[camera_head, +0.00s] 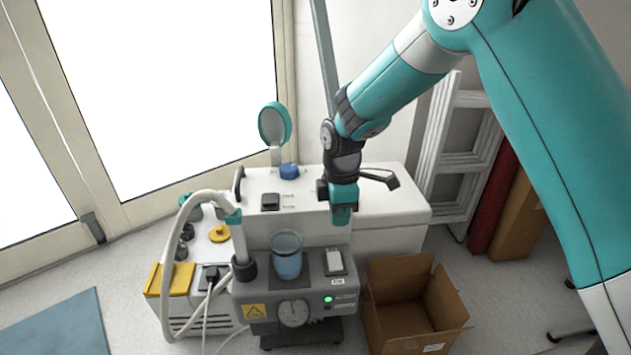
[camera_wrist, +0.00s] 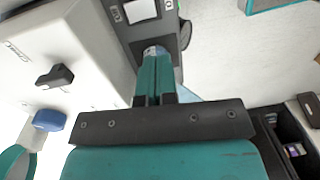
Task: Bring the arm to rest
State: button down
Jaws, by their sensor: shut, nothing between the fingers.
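My teal arm comes in from the right in the head view and hangs over the dental compressors. My gripper (camera_head: 341,214) points down above the back of the grey compressor unit (camera_head: 262,311), in front of the white cabinet (camera_head: 393,206). In the wrist view the two teal fingers of my gripper (camera_wrist: 154,65) lie together, with nothing seen between them. The grey unit also shows at the top of the wrist view (camera_wrist: 127,32).
A clear cup of blue liquid (camera_head: 287,258) stands on the grey unit, left of my gripper. A round teal lid (camera_head: 274,124) stands open behind a blue knob (camera_head: 289,171). An open cardboard box (camera_head: 401,325) sits on the floor at the right. A white rack (camera_head: 461,150) leans behind.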

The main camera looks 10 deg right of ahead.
jog(key=s+a+r+m+y, duration=0.15)
jog(key=s+r+m, duration=0.25)
jog(key=s+r, duration=0.65)
jog(key=s+r+m+t+y, duration=0.1)
jog(key=s+r+m+y, duration=0.4)
jog(key=s, duration=1.1)
notch_tip(320, 180, up, 36)
jog(key=h+p, duration=0.2)
jog(key=p, duration=3.1)
jog(key=shift+s+a+m, duration=0.25)
jog(key=shift+s+m, duration=0.05)
